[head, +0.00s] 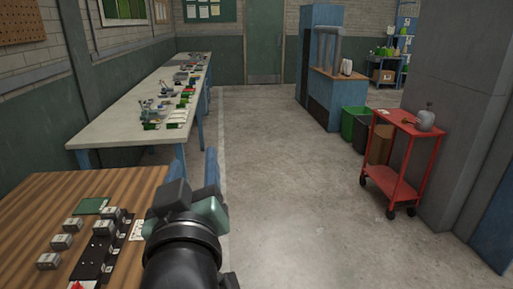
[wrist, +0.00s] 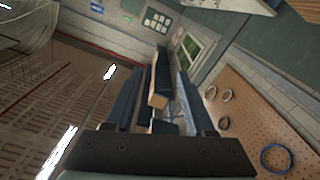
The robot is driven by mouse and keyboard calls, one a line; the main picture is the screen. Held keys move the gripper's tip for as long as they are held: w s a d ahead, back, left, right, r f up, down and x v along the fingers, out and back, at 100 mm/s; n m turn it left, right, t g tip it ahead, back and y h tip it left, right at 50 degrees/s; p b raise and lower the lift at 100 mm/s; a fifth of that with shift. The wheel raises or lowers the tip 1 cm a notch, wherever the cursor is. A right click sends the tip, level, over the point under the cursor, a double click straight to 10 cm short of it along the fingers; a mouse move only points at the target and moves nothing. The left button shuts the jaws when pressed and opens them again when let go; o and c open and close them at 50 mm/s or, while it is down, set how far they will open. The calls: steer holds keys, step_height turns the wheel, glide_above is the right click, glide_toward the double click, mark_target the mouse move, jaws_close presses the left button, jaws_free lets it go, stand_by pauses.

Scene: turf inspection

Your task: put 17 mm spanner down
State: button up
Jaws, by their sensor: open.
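My gripper (head: 196,165) is in the lower middle of the head view, raised in front of the floor between the wooden table and the long bench. Its two blue fingers stand apart with nothing seen held between them. The wrist view also shows the spread fingers of my gripper (wrist: 163,95), with the room tilted behind them. I cannot make out a 17 mm spanner in either view. The small items on the long bench (head: 112,120) are too small to tell apart.
A wooden table (head: 40,205) with several small grey boxes stands at the lower left. A red trolley (head: 407,128) with a grey jug (head: 426,120) stands at the right, near green (head: 353,122) and dark bins. The middle floor (head: 290,190) is clear.

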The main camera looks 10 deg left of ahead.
steer(key=s+d+r+m+t+h, duration=0.1)
steer(key=s+d+r+m+t, duration=0.1)
steer(key=r, duration=0.5)
steer(key=s+d+r+m+t+h, duration=0.2)
steer(key=s+d+r+t, duration=0.2)
steer(key=s+d+r, duration=0.1)
steer(key=s+d+r+m+t+h, duration=0.1)
steer(key=d+r, duration=0.4)
steer(key=r, duration=0.5)
steer(key=s+m+t, duration=0.1)
steer(key=s+t, duration=0.1)
steer(key=shift+s+d+m+t+h, duration=0.3)
steer(key=shift+s+d+m+h, duration=0.05)
steer(key=shift+d+m+h, duration=0.05)
steer(key=shift+a, duration=0.15)
